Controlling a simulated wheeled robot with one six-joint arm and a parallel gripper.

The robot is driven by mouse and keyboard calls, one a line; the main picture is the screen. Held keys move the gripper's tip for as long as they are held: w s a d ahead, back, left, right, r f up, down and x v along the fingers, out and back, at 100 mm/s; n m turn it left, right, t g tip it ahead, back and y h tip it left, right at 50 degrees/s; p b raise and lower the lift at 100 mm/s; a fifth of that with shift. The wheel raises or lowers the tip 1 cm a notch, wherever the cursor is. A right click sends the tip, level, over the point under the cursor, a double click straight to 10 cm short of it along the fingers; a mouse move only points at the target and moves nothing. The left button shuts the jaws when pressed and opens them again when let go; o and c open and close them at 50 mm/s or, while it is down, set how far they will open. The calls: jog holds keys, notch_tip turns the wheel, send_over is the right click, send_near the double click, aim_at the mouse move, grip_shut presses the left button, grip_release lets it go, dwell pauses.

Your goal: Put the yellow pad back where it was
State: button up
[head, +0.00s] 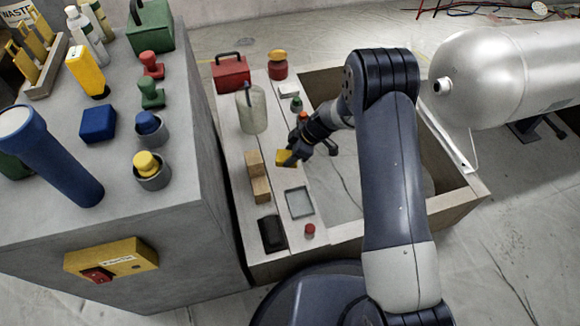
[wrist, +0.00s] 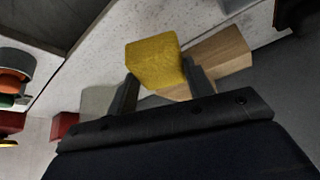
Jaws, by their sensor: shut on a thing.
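The yellow pad (head: 282,157) is a small yellow block held over the white board on the right bench. My gripper (head: 292,156) is shut on it. In the wrist view the yellow pad (wrist: 153,62) sits between the two dark fingertips of my gripper (wrist: 163,88), with its top and front showing. Beside it there is a wooden block (wrist: 222,52), partly behind the pad. In the head view a shallow grey square tray (head: 299,203) lies empty on the board, just in front of the gripper. I cannot tell whether the pad touches the board.
Wooden blocks (head: 260,190), a black item (head: 272,235) and a red knob (head: 310,230) stand close by. A pale jar (head: 251,115), a red box (head: 231,74) and a green knob (head: 297,104) are behind. The grey cabinet (head: 200,215) rises on the left.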

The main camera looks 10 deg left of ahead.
notch_tip(320, 180, down, 5)
jog(key=shift+f+b, duration=0.15)
jog(key=shift+b, duration=1.1)
jog(key=o, duration=0.9)
jog(key=p+v, duration=0.6)
jog(key=v, duration=0.6)
